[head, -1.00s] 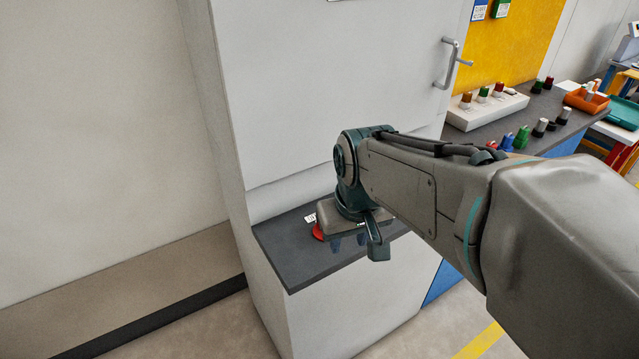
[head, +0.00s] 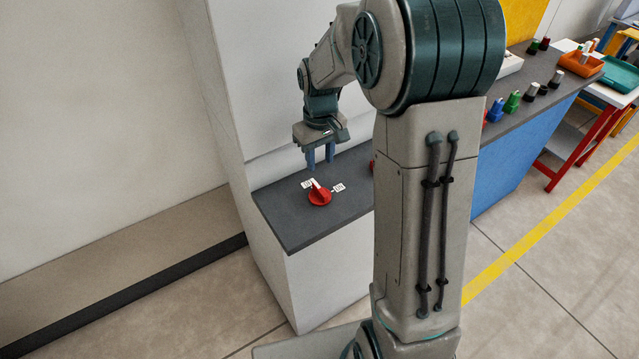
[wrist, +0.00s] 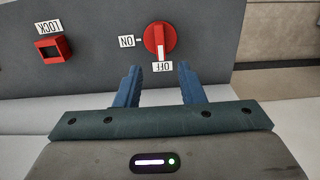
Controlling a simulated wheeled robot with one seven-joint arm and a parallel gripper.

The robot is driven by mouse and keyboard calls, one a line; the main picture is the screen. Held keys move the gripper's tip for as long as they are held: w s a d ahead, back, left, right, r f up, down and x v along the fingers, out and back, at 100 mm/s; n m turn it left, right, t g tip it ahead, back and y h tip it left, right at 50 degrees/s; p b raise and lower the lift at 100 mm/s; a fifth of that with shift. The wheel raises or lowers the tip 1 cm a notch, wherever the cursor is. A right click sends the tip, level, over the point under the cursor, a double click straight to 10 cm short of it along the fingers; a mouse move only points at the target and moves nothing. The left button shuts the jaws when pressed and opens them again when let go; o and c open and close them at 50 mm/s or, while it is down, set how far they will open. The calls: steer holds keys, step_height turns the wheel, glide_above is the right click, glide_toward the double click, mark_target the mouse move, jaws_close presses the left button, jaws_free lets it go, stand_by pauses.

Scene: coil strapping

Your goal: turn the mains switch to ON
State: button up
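The mains switch (head: 320,197) is a red round knob with a raised grip, on the dark grey shelf of the cabinet. In the wrist view the knob (wrist: 160,42) has a white pointer line directed at the OFF label (wrist: 162,67). The ON label (wrist: 127,41) lies to its left in that view. My gripper (head: 320,166) hangs over the shelf, behind the knob and nearer the cabinet face. In the wrist view my gripper (wrist: 158,84) has its two blue fingers apart with nothing between them. The knob lies beyond the fingertips, apart from them.
A red square part with a LOCK label (wrist: 48,27) sits on the same panel; my arm mostly hides it in the head view. The cabinet face (head: 270,80) rises behind the shelf. A counter (head: 545,95) with coloured pieces and an orange tray (head: 580,64) stands right.

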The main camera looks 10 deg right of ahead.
mark_target(320, 189)
step_height(320, 189, down, 10)
steer(key=shift+f+p, duration=0.25)
steer(key=shift+p, duration=0.5)
jaws_close()
